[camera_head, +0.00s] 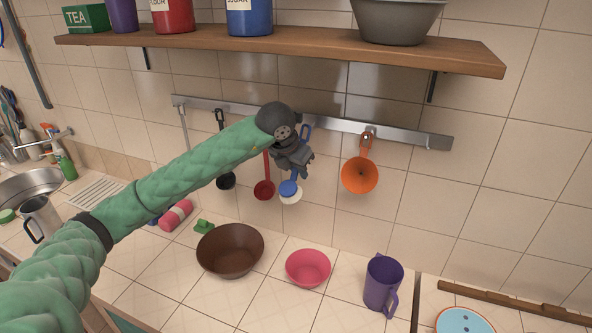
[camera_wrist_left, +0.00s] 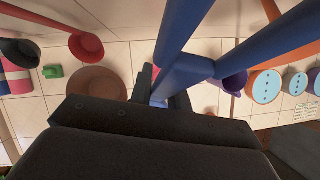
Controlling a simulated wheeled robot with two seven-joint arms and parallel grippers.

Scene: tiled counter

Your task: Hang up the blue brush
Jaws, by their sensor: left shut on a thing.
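The blue brush (camera_head: 290,188) has a looped handle and a round head with white bristles. It hangs upright in front of the tiled wall, its loop at the height of the metal rail (camera_head: 395,136). My left gripper (camera_head: 301,170) is shut on the brush's handle and hides part of it. In the left wrist view the blue handle (camera_wrist_left: 185,72) runs up from between the dark fingers (camera_wrist_left: 162,95). I cannot tell whether the loop is around a hook; the hook there is hidden. My right gripper is not in view.
An orange funnel-like utensil (camera_head: 360,175) hangs to the right; a red ladle (camera_head: 264,190) and black ladle (camera_head: 226,181) hang to the left. A wooden shelf (camera_head: 400,52) is above. Below are a brown bowl (camera_head: 230,252), pink bowl (camera_head: 308,268) and purple mug (camera_head: 382,282).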

